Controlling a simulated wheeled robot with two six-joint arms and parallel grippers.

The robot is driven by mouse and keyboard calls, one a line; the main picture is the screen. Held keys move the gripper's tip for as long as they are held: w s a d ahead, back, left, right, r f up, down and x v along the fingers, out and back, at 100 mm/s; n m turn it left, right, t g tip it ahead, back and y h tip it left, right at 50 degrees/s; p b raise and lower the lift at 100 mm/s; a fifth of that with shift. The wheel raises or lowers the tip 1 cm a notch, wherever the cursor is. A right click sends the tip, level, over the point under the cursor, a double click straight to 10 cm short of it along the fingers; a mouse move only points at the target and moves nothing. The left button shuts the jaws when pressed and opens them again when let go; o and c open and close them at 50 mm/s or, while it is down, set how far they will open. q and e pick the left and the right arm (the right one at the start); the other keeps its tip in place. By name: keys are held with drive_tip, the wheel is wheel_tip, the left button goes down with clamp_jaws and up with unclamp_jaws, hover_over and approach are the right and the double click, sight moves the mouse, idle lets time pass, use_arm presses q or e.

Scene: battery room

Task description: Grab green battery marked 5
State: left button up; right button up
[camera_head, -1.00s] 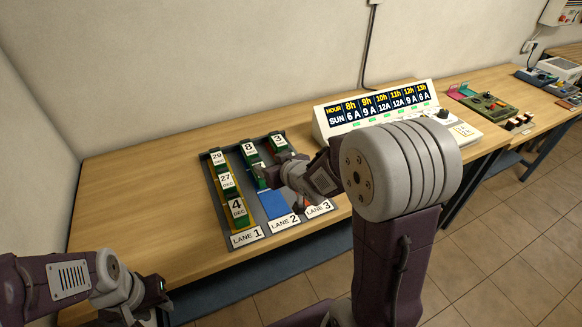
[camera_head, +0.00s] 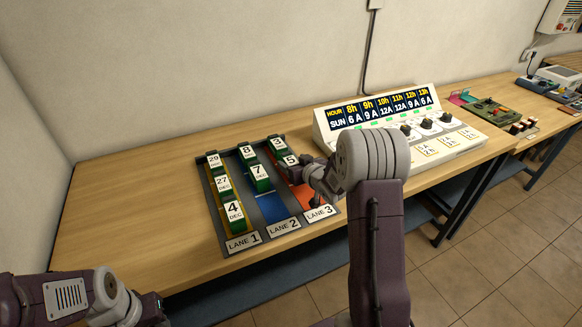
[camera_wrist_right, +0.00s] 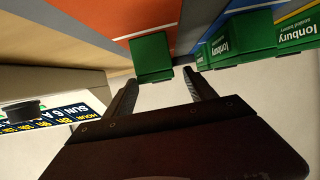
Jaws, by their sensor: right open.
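The green battery marked 5 (camera_head: 290,160) is in lane 3 of the dark tray (camera_head: 238,247), just in front of the battery marked 3 (camera_head: 277,143). My right gripper (camera_head: 301,174) is open beside the battery marked 5 and partly covers it in the head view. In the right wrist view, a green battery (camera_wrist_right: 152,57) on the orange lane lies just beyond and between the open fingertips of this gripper (camera_wrist_right: 160,88). Its number does not show there. My left gripper (camera_head: 150,305) is at the lower left, away from the tray; its jaws are unclear.
Lane 2 holds batteries marked 8 (camera_head: 247,150) and 7 (camera_head: 260,178). Lane 1 holds batteries marked 29 (camera_head: 214,160), 27 (camera_head: 222,183) and 4 (camera_head: 234,212). An hour display console (camera_head: 440,148) stands right of the tray. The table left of the tray is clear.

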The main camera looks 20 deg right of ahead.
sight(291, 160)
drive_tip(key=x, duration=0.2)
drive_tip(key=shift+w+d+f, duration=0.1)
drive_tip(key=shift+w+f, duration=0.15)
drive_tip(key=shift+w, duration=0.05)
drive_tip(key=shift+s+r, duration=0.15)
drive_tip(key=shift+c, duration=1.4)
clamp_jaws()
wheel_tip(291, 160, up, 9)
drive_tip(key=p, duration=0.2)
drive_tip(key=shift+r+p, duration=0.2)
drive_tip(key=shift+p, duration=0.15)
drive_tip(key=shift+r, duration=0.35)
